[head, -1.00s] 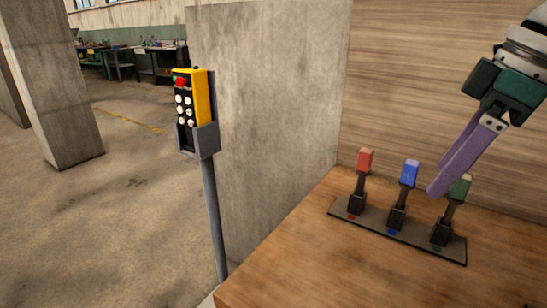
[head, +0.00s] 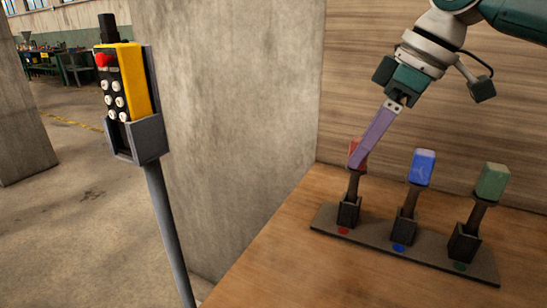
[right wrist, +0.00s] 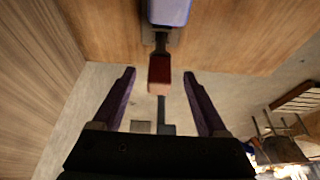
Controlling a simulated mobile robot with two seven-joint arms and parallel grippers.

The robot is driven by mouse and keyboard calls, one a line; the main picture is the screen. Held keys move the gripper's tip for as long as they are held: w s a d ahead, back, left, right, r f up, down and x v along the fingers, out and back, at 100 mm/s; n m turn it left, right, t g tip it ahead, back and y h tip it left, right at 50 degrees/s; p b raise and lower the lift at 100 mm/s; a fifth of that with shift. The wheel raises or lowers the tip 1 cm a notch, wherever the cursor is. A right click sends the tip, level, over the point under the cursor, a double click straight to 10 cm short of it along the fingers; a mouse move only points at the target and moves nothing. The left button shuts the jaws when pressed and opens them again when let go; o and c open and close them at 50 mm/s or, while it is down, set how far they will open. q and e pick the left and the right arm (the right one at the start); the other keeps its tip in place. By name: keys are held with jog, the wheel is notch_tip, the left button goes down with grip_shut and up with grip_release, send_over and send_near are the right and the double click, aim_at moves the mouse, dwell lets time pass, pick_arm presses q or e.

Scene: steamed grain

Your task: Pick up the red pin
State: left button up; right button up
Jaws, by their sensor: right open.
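The red pin (head: 352,184) stands in the left holder of a dark rack (head: 376,239) on the wooden table. Its red block top is partly hidden behind my right gripper (head: 358,163) in the head view. In the right wrist view the red pin's top (right wrist: 159,72) lies between the fingers of my right gripper (right wrist: 160,72), near the tips, with gaps on both sides. That gripper is open. My left gripper is not in view.
The blue pin (head: 421,168) stands close beside the red one, and the green pin (head: 491,181) is at the right end. A wood-panelled wall rises behind. A yellow control box (head: 135,80) on a post stands left of the table.

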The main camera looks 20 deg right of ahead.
jog(key=shift+x, duration=1.05)
jog(key=shift+c, duration=0.3)
grip_shut()
jog(key=shift+r, duration=0.1)
